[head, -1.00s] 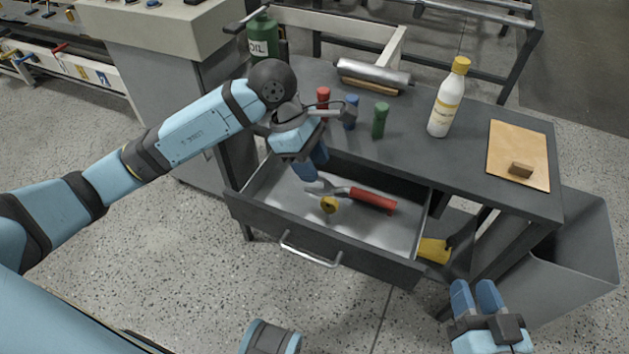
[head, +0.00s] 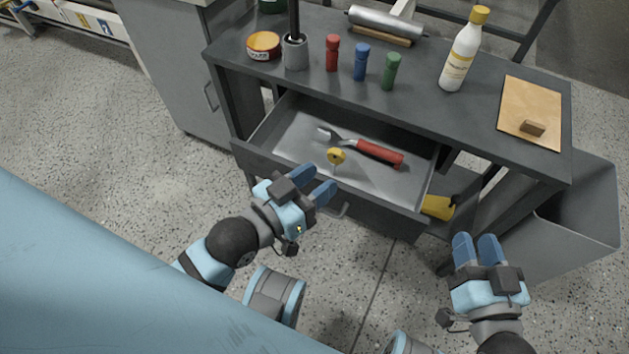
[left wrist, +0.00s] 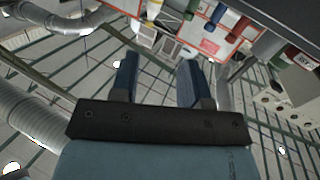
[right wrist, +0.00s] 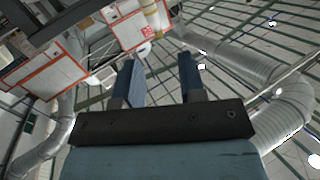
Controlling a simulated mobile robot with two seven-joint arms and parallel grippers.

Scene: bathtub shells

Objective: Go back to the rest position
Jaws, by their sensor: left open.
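My left gripper (head: 318,188) is open and empty in front of the open drawer, above its front edge and handle in the head view. Its blue fingers (left wrist: 158,80) stand apart with nothing between them in the left wrist view. My right gripper (head: 476,249) is at the lower right of the head view, in front of the workbench and left of the grey bin. Its fingers (right wrist: 160,80) are apart and empty in the right wrist view.
The open drawer (head: 290,171) holds a red-handled tool (head: 379,153) and a yellow ring-shaped item (head: 336,156). On the workbench (head: 430,110) stand red, blue and green cylinders and a white bottle (head: 462,52). A grey bin (head: 585,215) stands at right.

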